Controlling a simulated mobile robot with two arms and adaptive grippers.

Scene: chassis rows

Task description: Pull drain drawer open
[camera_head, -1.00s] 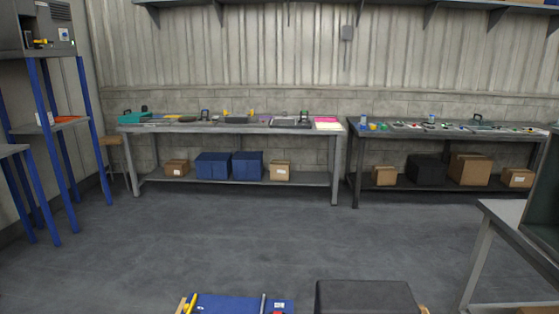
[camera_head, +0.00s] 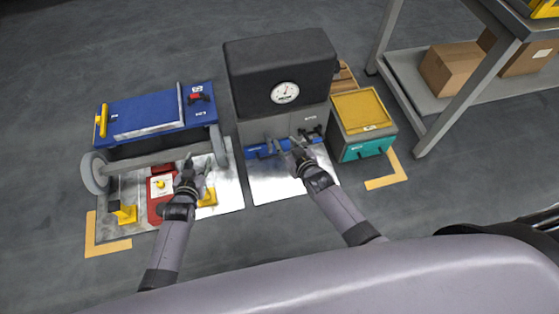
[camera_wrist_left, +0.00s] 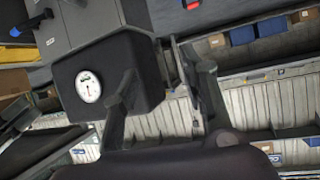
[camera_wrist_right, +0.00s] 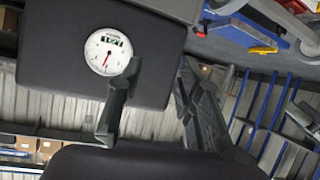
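A black machine (camera_head: 280,62) with a round white gauge (camera_head: 285,92) stands on a pale floor plate. Low on its grey front is a blue strip (camera_head: 259,151) with a dark handle, which looks like the drain drawer; its label is too small to read. My right gripper (camera_head: 288,143) is open and empty, and overlaps the blue front in the head view; contact cannot be told. My left gripper (camera_head: 197,163) is open and empty in front of the blue cart. The gauge also shows in the left wrist view (camera_wrist_left: 88,86) and the right wrist view (camera_wrist_right: 108,51).
A blue wheeled cart (camera_head: 150,108) stands to the left, with a red block (camera_head: 158,209) and yellow stands (camera_head: 124,213) before it. A teal box with a yellow top (camera_head: 361,110) stands close at right. A grey shelf (camera_head: 412,92) is farther right. Floor behind is clear.

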